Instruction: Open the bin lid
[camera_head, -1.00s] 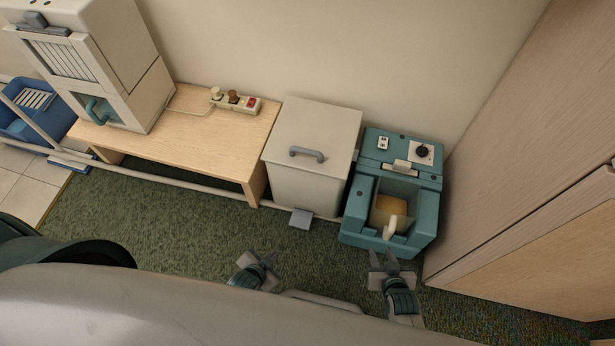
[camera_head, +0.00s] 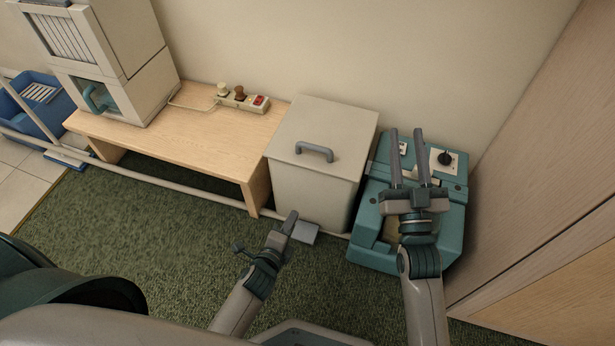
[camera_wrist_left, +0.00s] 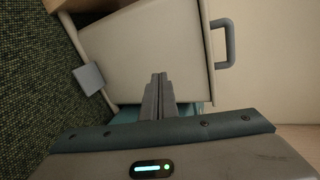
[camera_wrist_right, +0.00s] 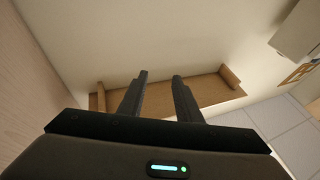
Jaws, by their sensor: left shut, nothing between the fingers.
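The bin (camera_head: 312,187) is a light grey box against the wall. Its lid (camera_head: 340,122) is shut and carries a grey handle (camera_head: 314,150). A grey pedal (camera_head: 304,232) sticks out low at its front. The bin also shows in the left wrist view (camera_wrist_left: 150,50), with the handle (camera_wrist_left: 226,43) and the pedal (camera_wrist_left: 89,78). My left gripper (camera_head: 292,217) is shut and empty, in front of the bin by the pedal in the head view; I cannot tell if it touches. My right gripper (camera_head: 406,135) is open and empty, above the teal machine right of the bin.
The teal machine (camera_head: 366,222) stands close to the bin's right side, with a wooden cabinet (camera_head: 540,190) further right. A wooden bench (camera_head: 190,140) with a power strip (camera_head: 243,99) stands left. Green carpet (camera_head: 160,230) lies free in front.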

